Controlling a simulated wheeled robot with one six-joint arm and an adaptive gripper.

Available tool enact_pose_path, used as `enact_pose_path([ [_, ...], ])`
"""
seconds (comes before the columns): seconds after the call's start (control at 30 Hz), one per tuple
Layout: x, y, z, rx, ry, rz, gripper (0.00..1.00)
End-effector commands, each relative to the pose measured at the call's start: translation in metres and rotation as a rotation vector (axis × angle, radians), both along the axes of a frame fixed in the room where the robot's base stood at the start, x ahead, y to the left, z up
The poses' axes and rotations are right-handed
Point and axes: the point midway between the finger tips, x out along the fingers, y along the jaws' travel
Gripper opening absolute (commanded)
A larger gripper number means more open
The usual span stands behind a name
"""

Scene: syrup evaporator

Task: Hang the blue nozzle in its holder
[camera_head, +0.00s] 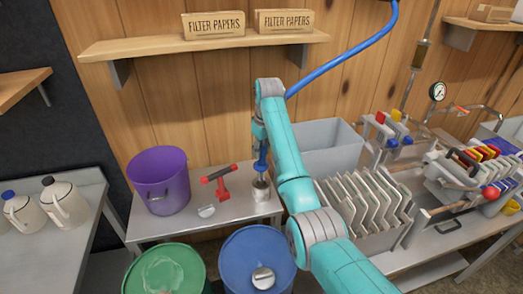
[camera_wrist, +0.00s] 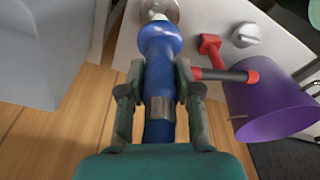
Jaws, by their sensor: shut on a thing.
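My gripper (camera_wrist: 155,90) is shut on the blue nozzle (camera_wrist: 160,55), with a finger on each side of its body. In the head view the nozzle (camera_head: 261,163) points down from my gripper (camera_head: 260,140). A small grey metal cup, which looks like the holder (camera_head: 261,188), stands right below it on the bench. In the wrist view the nozzle's pale tip lies over the cup (camera_wrist: 162,6). I cannot tell whether the tip is inside the cup or just above it. My arm hides part of the area to the right.
A purple bucket (camera_head: 158,178), a red-and-black tool (camera_head: 219,182) and a round metal piece (camera_head: 206,211) stand left of the cup. A grey tank (camera_head: 330,145) and upright filter plates (camera_head: 365,205) are to the right. A blue hose (camera_head: 350,55) hangs above. Green (camera_head: 165,270) and blue (camera_head: 245,250) drums stand in front.

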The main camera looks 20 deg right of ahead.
Motion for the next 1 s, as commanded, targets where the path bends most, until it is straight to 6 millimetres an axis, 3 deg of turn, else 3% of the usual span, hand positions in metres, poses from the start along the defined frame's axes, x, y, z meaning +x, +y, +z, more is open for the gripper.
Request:
enact_pose_path([
  [0.6, 0.000, 0.000, -0.048, 0.000, 0.001, 0.000, 0.00],
  [1.0, 0.000, 0.000, -0.051, 0.000, -0.001, 0.000, 0.00],
])
